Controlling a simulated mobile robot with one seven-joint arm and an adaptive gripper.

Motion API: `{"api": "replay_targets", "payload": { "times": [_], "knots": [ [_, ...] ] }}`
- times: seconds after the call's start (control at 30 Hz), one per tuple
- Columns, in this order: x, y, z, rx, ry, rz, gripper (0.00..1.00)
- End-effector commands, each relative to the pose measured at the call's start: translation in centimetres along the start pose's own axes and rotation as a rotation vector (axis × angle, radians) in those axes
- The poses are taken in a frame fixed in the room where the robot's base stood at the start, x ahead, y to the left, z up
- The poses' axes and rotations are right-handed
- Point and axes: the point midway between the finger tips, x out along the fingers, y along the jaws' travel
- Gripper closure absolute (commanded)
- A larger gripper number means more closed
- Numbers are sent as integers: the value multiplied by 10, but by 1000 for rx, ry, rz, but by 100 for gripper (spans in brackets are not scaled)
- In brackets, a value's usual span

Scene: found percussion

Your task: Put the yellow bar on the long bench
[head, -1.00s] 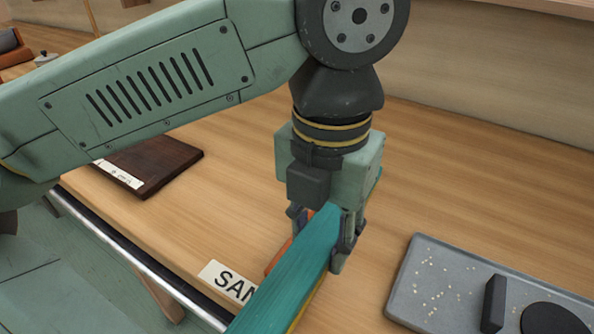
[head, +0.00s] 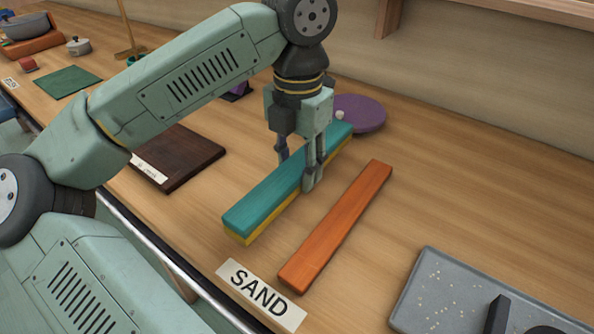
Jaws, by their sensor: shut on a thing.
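The yellow bar (head: 238,235) shows as a strip under a teal bar (head: 262,198), lined up with it. My gripper (head: 300,176) straddles this stack near its middle. Its fingertips reach down to the level of the yellow bar, and it is shut on it, with the teal bar riding on top. Most of the yellow bar is hidden by the teal bar and the near finger. I cannot tell whether the stack touches the wood or hangs just above it. The long bench (head: 405,215) is the pale wooden surface below.
An orange bar (head: 338,225) lies to the right of the stack, behind the SAND card (head: 262,293). A grey tray (head: 450,285) is at the lower right. A dark brown board (head: 180,155) is to the left. A purple disc (head: 362,112) and small white ball (head: 340,115) are beyond.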

Motion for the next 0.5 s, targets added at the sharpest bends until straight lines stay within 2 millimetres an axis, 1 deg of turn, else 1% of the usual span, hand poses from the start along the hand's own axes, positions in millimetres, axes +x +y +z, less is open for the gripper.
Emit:
{"api": "replay_targets", "payload": {
  "times": [0.07, 0.17, 0.3, 0.4, 0.5],
  "knots": [
    [0, 4, 2, 0, 0, 0, 100],
    [7, 4, 2, 1, 1, -1, 100],
    [25, 4, 2, 1, 1, -2, 100],
    [35, 4, 2, 1, 0, 0, 100],
    [36, 4, 3, 0, -1, 2, 100]
  ]
}}
